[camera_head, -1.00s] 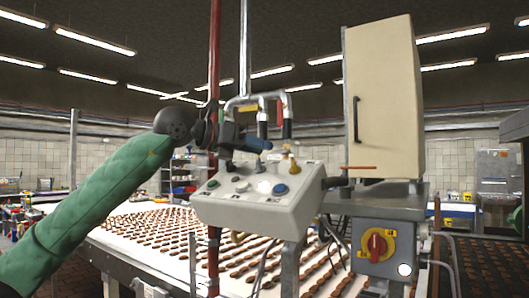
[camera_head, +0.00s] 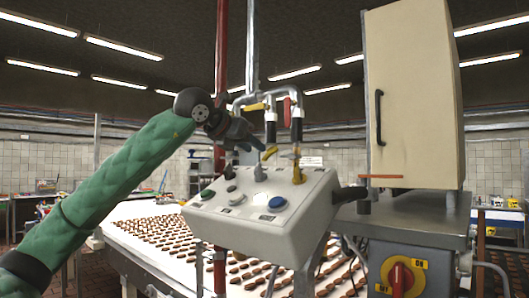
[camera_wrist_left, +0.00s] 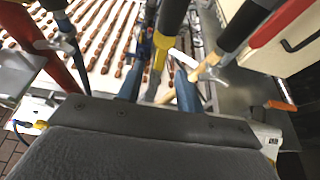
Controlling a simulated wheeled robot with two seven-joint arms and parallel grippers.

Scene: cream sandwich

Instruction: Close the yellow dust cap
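A yellow piece (camera_head: 269,153), which looks like the dust cap, is at the lower end of the left hanging pipe, above the control box (camera_head: 262,208). In the left wrist view the yellow piece (camera_wrist_left: 159,52) lies between and beyond my blue fingertips. I cannot tell whether the cap is open or shut. My left gripper (camera_head: 256,144) is open, its fingers spread beside the pipe end; they also show apart in the left wrist view (camera_wrist_left: 158,88). Whether a finger touches the yellow piece is unclear. My right gripper is not in view.
Another pipe with a brass-yellow fitting (camera_head: 297,173) hangs close to the right. A red upright pipe (camera_head: 221,75) stands behind my gripper. A cream cabinet (camera_head: 420,100) and a red-yellow switch (camera_head: 402,276) are at the right. Brown biscuits cover the conveyor (camera_head: 165,228).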

